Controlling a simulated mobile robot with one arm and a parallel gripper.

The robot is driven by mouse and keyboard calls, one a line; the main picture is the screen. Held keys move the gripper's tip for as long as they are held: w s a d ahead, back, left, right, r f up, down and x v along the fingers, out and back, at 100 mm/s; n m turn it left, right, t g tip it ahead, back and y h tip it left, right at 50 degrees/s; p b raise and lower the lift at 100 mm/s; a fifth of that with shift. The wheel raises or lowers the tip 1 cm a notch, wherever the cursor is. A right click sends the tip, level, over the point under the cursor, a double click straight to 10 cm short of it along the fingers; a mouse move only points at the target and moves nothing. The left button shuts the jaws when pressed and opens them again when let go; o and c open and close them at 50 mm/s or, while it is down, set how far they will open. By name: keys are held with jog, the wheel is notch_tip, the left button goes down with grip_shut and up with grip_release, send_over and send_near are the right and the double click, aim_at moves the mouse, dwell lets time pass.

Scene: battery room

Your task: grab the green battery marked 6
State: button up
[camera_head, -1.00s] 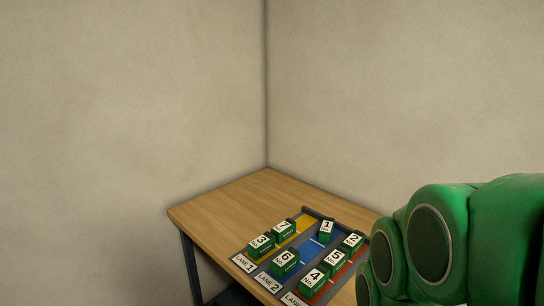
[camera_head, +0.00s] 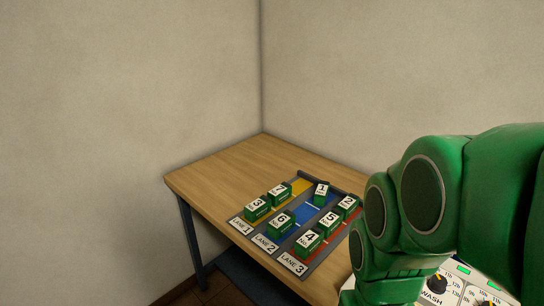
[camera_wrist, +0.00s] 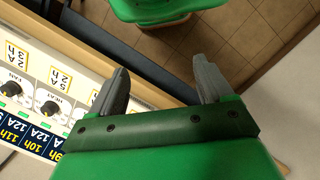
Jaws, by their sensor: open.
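The green battery marked 6 (camera_head: 281,222) stands in the blue lane, lane 2, of the sorting board (camera_head: 309,263) on the wooden table. In the same lane the battery marked 1 (camera_head: 321,192) stands farther back. My gripper (camera_wrist: 160,85) shows only in the wrist view, its two grey fingers apart and empty. It is over a panel with knobs and floor, away from the batteries. No battery shows in the wrist view. My green arm fills the right of the head view.
Batteries 3 (camera_head: 257,208) and 7 (camera_head: 279,194) stand in yellow lane 1, batteries 4 (camera_head: 308,241), 5 (camera_head: 330,224) and 2 (camera_head: 348,205) in red lane 3. A control panel (camera_head: 462,290) is at lower right. The table's left part (camera_head: 220,185) is bare.

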jog(key=shift+c, duration=0.2)
jog(key=w+a+r+n+t, duration=0.1)
jog(key=w+a, duration=0.1)
jog(key=w, duration=0.5)
jog(key=w+a+r+n+t, duration=0.1)
jog(key=w+r+t, duration=0.1)
jog(key=w, duration=0.5)
jog(key=n+t+h, duration=0.5)
jog(key=n+h, duration=0.3)
jog(key=n, duration=0.6)
send_over(278, 222)
jog(key=s+d, duration=0.2)
jog(key=s, duration=0.6)
notch_tip(278, 222, down, 9)
jog(key=w+a+f+n+t, duration=0.1)
jog(key=f+n, duration=0.2)
jog(key=w+a+f+n+t+h, duration=0.1)
jog(key=a+f+n, duration=0.1)
jog(key=n, duration=0.1)
jog(key=w+a+f+n+t, duration=0.1)
jog(key=w+a+f+n, duration=0.1)
jog(key=f+n, duration=0.1)
jog(key=shift+f+n, duration=0.35)
jog(key=shift+n, duration=0.15)
jog(key=shift+w+a+f+n, duration=0.15)
jog(key=shift+a+f+n, duration=0.05)
jog(key=shift+f+n, duration=0.25)
jog(key=shift+h, duration=0.3)
jog(key=shift+x, duration=3.85)
